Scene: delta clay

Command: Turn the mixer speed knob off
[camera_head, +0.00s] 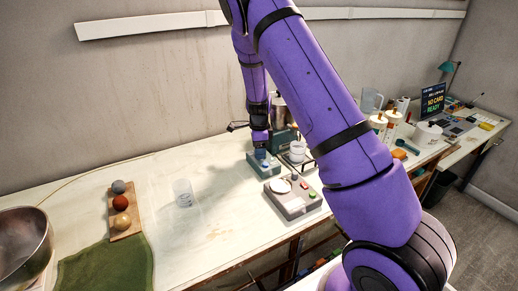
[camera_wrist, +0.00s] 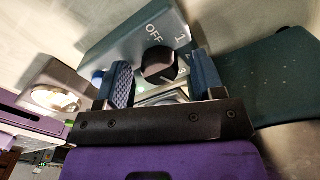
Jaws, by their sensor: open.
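In the wrist view, the black speed knob (camera_wrist: 158,64) sits on a blue-grey control box (camera_wrist: 112,45) marked "OFF" and "1". Which mark the knob points at is not clear. My gripper (camera_wrist: 161,68) is open, with one blue padded finger on each side of the knob. Whether the fingers touch it cannot be told. In the head view, my gripper (camera_head: 260,151) is over the small teal control box (camera_head: 262,169), and the knob is mostly hidden there. The teal mixer (camera_head: 284,141) with a metal bowl stands just behind.
A grey scale (camera_head: 293,205) with a white dish and coloured buttons stands in front of the box. A clear glass (camera_head: 183,193) and a wooden board (camera_head: 126,224) with several balls are left. A metal bowl (camera_head: 22,245) is far left. The table between is clear.

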